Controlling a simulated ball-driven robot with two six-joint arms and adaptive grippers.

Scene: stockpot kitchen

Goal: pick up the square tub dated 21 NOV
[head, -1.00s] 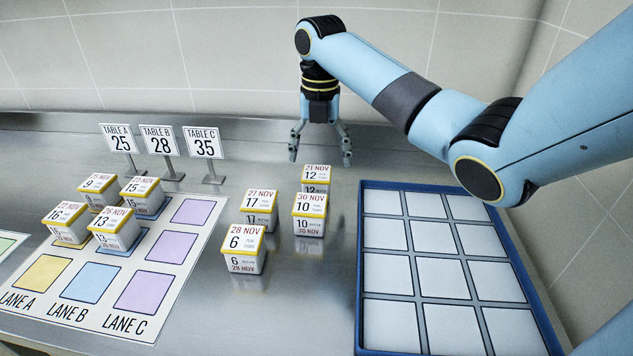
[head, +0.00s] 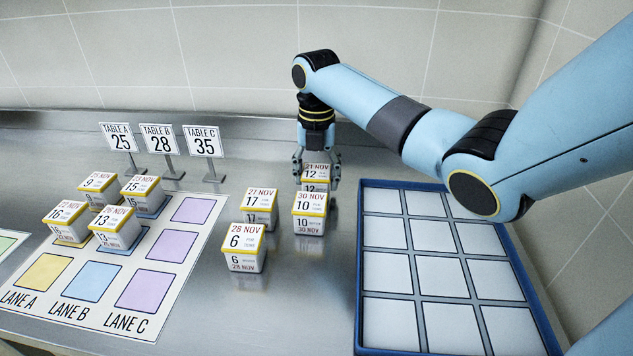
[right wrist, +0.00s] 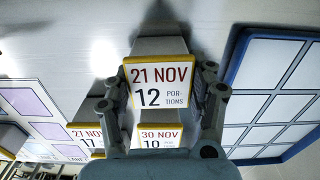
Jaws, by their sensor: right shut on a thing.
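The square tub dated 21 NOV (head: 316,175) stands on the steel counter at the back of the loose tubs. Its label reads 21 NOV and 12 portions, with a yellow rim, and it shows large in the right wrist view (right wrist: 160,88). My right gripper (head: 316,178) has come down over it from above, with a finger on each side. The right wrist view shows the fingers (right wrist: 160,100) closed against its two sides. The tub appears to rest on the counter. My left gripper is in neither view.
Tubs dated 30 NOV (head: 310,212), 27 NOV (head: 260,207) and 28 NOV (head: 243,248) stand close in front. A lane mat (head: 195,235) with several tubs lies left, below table signs (head: 160,140). A blue-rimmed tray (head: 360,260) with empty cells lies right.

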